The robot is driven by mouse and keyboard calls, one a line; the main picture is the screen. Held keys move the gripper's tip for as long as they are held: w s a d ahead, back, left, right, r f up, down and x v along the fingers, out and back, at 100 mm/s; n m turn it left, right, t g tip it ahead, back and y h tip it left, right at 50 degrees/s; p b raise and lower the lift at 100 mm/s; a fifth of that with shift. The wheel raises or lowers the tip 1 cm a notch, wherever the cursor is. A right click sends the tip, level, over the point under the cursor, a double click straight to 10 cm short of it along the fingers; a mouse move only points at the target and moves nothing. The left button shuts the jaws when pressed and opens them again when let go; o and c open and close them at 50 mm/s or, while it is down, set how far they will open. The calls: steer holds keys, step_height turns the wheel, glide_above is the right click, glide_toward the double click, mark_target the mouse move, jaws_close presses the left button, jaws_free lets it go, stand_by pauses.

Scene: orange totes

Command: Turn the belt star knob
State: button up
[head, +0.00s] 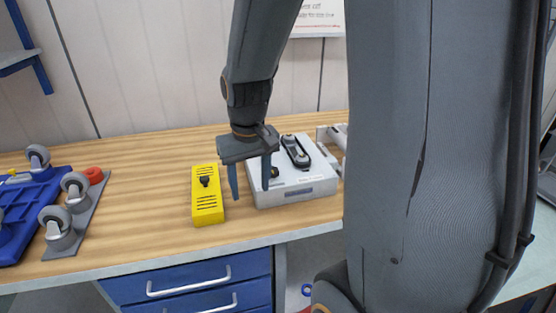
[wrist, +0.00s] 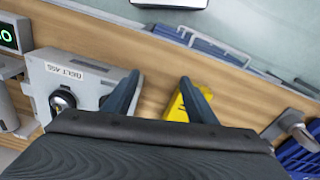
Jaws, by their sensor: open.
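A light grey box (head: 300,194) with a printed label stands on the bench; it also shows at the left in the wrist view (wrist: 85,82). A dark round knob (wrist: 62,101) sits on its face, and a dark knob shows behind my right finger in the head view (head: 275,172). I cannot make out star lobes. My gripper (head: 250,184) is open and empty, pointing down between the grey box and a yellow slotted box (head: 208,213). In the wrist view my gripper (wrist: 159,80) has the knob left of its left finger, apart from it. The right finger partly hides the yellow box.
The yellow box carries a small black knob (head: 205,181). Casters (head: 60,222) and a blue part (head: 22,218) lie at the left. Bare bench (head: 140,210) is clear between. My arm hides the right side.

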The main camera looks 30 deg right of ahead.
steer(key=w+d+r, duration=0.1)
steer(key=w+d, duration=0.2)
steer(key=w+d+r+m, duration=0.1)
steer(key=w+d, duration=0.2)
steer(key=d, duration=0.1)
steer(key=w+d+r+m+g, duration=0.1)
steer(key=w+d+r, duration=0.1)
steer(key=d, duration=0.2)
steer(key=shift+w+p, duration=0.4)
steer(key=shift+f+p, duration=1.05)
steer(key=shift+f, duration=2.7)
steer(key=c, duration=1.1)
steer(key=shift+o, duration=0.2)
steer(key=shift+m, duration=0.3)
